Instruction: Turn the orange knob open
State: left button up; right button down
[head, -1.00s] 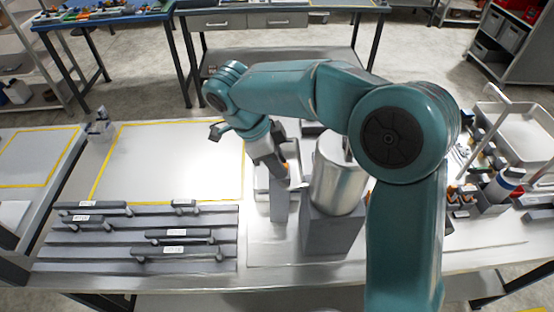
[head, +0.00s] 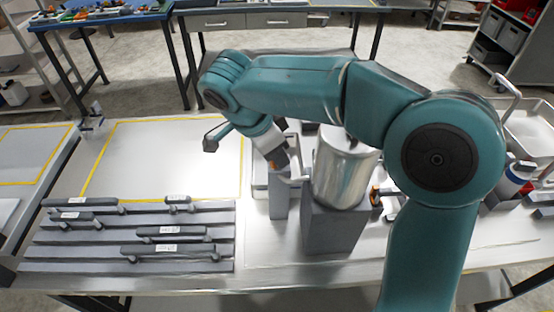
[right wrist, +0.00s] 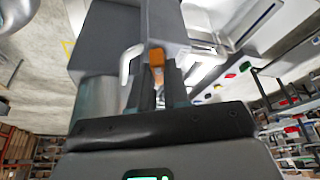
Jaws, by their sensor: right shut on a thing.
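The orange knob (right wrist: 156,58) shows in the right wrist view, at the tips of my right gripper's two dark fingers. My right gripper (right wrist: 160,80) is shut on it. In the head view my right gripper (head: 279,160) reaches down just left of a shiny metal cylinder (head: 342,172), which stands on a grey block (head: 333,228). A pale curved handle (right wrist: 127,62) is beside the knob. The gripper hides most of the knob in the head view, so I cannot tell its angle there. My left gripper is not in view.
A grey slotted rack (head: 130,238) with several dark handled bars lies at the front left. A yellow-outlined area (head: 165,160) behind it is clear. Bottles and small parts crowd the right, with a pale tray (head: 530,130) behind.

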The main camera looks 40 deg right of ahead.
jog(key=n+t+b, duration=0.1)
jog(key=n+b, duration=0.1)
jog(key=n, duration=0.1)
jog(key=shift+f+n+b, duration=0.15)
jog(key=shift+n+b, duration=0.25)
jog(key=n+t+b, duration=0.1)
jog(key=n, duration=0.1)
jog(key=shift+s+n+t+b, duration=0.15)
jog(key=shift+n+t+b, duration=0.15)
jog(key=shift+n+b, duration=0.1)
jog(key=n+t+y+b, duration=0.1)
jog(key=n, duration=0.2)
jog(key=shift+s+d+r+n+t+y+b, duration=0.15)
jog(key=shift+n+y+b, duration=0.15)
jog(key=shift+n, duration=0.5)
jog(key=shift+w+a+r+n+t+y+b, duration=0.15)
jog(key=shift+n+y+b, duration=0.1)
jog(key=shift+n, duration=0.55)
jog(key=shift+s+f, duration=0.1)
jog(key=shift+d, duration=0.1)
jog(key=c, duration=1.1)
grip_release()
jog(key=shift+s, duration=0.1)
